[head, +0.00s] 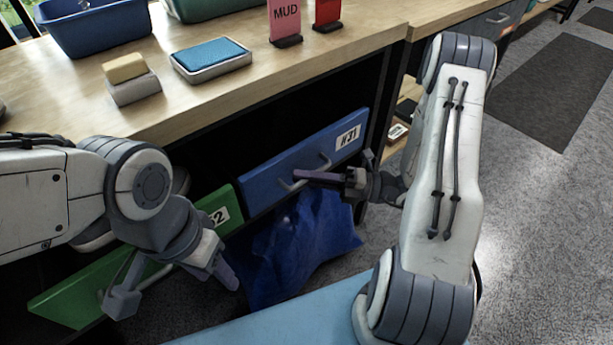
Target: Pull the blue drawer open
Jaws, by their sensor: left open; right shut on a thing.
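The blue drawer (268,180) is under the wooden bench, with a white label reading #31 (348,137) and a metal bar handle (326,160) on its front. My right gripper (306,177) reaches in from the right and is shut on the handle; its fingers hide part of the bar. How far the drawer stands out is hard to tell from this angle. My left gripper (176,287) is open and empty, low in front of the green drawer (70,298), and hides part of that drawer's front.
A crumpled blue bag (300,240) is below the blue drawer. A light blue surface (270,318) lies at the front. On the bench top (185,107) are a sponge on a block (128,75), a blue pad in a tray (212,58), a blue bin (95,27) and a MUD sign (285,18).

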